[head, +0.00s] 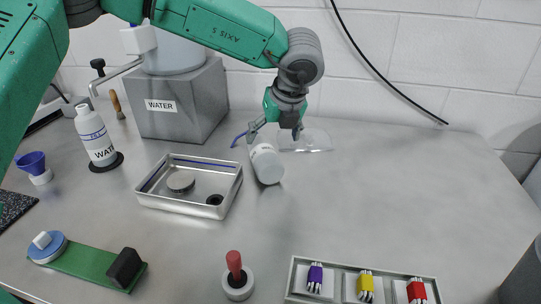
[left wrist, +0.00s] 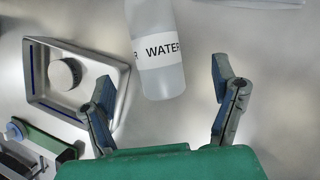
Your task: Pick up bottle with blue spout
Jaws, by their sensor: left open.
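The left gripper (left wrist: 162,85) is open and empty. My right gripper is not in view.
A second WATER bottle (head: 95,137) stands on a dark disc at left. A metal tray (head: 148,200) sits close left of the spouted bottle. A grey WATER box (head: 205,98) stands behind. A clear sheet (head: 313,141) lies behind right. The bench to the right is clear.

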